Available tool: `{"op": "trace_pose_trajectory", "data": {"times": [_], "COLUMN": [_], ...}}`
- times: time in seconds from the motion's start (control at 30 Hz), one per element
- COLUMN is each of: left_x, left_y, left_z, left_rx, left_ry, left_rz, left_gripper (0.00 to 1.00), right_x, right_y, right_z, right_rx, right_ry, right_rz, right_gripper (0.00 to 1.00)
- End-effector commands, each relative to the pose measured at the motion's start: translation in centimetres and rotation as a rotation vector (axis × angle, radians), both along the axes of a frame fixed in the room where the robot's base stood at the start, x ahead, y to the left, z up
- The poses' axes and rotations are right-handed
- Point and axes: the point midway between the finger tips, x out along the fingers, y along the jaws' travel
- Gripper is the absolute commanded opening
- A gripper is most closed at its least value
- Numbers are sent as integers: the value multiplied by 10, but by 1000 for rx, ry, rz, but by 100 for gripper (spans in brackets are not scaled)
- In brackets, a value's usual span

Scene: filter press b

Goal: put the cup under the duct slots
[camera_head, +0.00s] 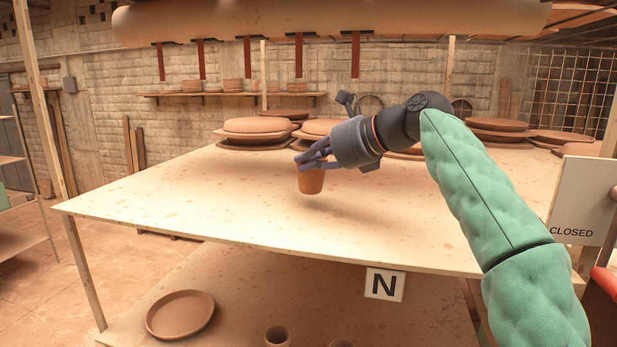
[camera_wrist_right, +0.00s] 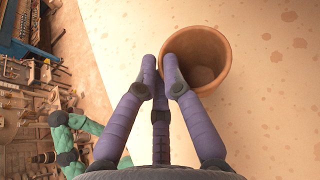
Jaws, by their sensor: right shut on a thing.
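An orange-brown clay cup (camera_head: 312,181) is upright in my right gripper (camera_head: 312,160), a little above the tabletop, with a shadow below it. In the right wrist view, the open mouth of the cup (camera_wrist_right: 204,72) faces the camera, and the purple fingers (camera_wrist_right: 160,68) are closed on its near-left wall at the rim. A large tan duct (camera_head: 330,20) runs across the top of the head view, with several dark red strips hanging below it. I cannot make out slots in it. My left gripper is not in view.
The pale speckled table (camera_head: 190,200) is bare at its front and left. Stacked clay plates (camera_head: 257,126) stand behind the cup, and more plates (camera_head: 497,125) stand at the back right. A lower shelf holds a dish (camera_head: 180,314) and a pot (camera_head: 277,337). A CLOSED sign (camera_head: 580,200) hangs at right.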

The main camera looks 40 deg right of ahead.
Motion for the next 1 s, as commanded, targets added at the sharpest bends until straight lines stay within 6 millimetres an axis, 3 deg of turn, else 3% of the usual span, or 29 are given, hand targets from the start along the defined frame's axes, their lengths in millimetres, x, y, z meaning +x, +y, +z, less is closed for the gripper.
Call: {"op": "trace_pose_trajectory", "data": {"times": [0.3, 0.6, 0.7, 1.0], "left_x": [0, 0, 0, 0], "left_y": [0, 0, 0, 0], "left_z": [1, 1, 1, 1], "left_rx": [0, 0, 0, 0], "left_ry": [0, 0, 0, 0], "left_rz": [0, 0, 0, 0], "left_gripper": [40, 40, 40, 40], "right_x": [2, 3, 3, 3], "right_y": [0, 0, 1, 0], "right_z": [-29, -34, -35, -34], "right_rx": [1, 1, 1, 1], "right_ry": [2, 0, 2, 2], "right_rz": [-1, 0, 0, 0], "right_gripper": [0, 0, 32, 34]}}
